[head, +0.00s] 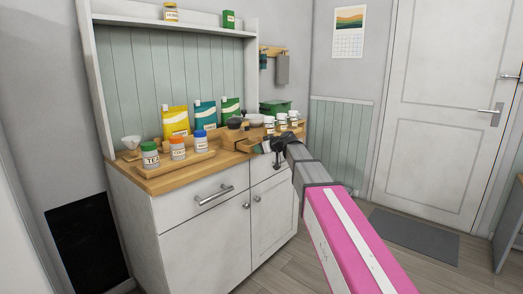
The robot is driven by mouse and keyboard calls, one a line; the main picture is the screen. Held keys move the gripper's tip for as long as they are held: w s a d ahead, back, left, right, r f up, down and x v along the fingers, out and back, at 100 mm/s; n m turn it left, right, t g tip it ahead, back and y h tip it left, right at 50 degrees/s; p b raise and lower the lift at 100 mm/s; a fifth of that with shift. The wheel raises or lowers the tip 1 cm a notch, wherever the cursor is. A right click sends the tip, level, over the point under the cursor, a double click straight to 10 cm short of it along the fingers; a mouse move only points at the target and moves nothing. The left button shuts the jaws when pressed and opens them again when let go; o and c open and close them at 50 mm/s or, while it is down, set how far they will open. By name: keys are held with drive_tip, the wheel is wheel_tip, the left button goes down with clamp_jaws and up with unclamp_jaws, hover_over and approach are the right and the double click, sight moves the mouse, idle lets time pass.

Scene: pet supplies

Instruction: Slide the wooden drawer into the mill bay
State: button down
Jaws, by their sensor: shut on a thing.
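The wooden mill (233,138) with a dark top stands on the wooden counter, near the counter's right part. My gripper (263,148) is at the front right of the mill, above the counter's front edge, reached by my arm from the lower right. It is shut on a small wooden piece that seems to be the drawer (246,145). The drawer is small in view and partly covered by the gripper. I cannot tell whether it touches the mill or how it lines up with the bay, whose opening I cannot make out.
The counter (178,180) carries a tray with jars (177,149) at left and several pouches (175,121) behind. White mugs (282,120) and a green box (275,107) stand right of the mill. White cabinet doors (208,243) lie below. The floor at right is clear around a grey mat (413,235).

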drive_tip(key=shift+w+a, duration=0.9)
drive_tip(key=shift+a, duration=0.25)
drive_tip(key=shift+w+a, duration=0.85)
drive_tip(key=shift+a, duration=0.3)
drive_tip(key=shift+w+a, duration=0.9)
drive_tip(key=shift+a, duration=0.25)
drive_tip(key=c, duration=0.8)
unclamp_jaws()
drive_tip(key=shift+c, duration=0.2)
drive_tip(key=v, duration=1)
drive_tip(key=s+d+f+m+g+h, duration=0.1)
drive_tip(key=s+d+f+m+h, duration=0.1)
drive_tip(key=s+d+f, duration=0.45)
drive_tip(key=s+d+f+m+g+h, duration=0.15)
drive_tip(key=s+f, duration=0.25)
drive_tip(key=f, duration=0.6)
drive_tip(key=s+d+f+m+g+h, duration=0.2)
drive_tip(key=s+d+f, duration=0.25)
drive_tip(key=f, duration=0.45)
drive_tip(key=s+d+f+m+g+h, duration=0.2)
drive_tip(key=s+d+f, duration=0.4)
drive_tip(key=s, duration=0.3)
drive_tip(key=s+d+f+m+g+h, duration=0.2)
drive_tip(key=s+d+f+m+h, duration=0.1)
drive_tip(key=s+d+f, duration=0.3)
drive_tip(key=s+f, duration=0.2)
drive_tip(key=s, duration=0.2)
drive_tip(key=shift+s, duration=0.35)
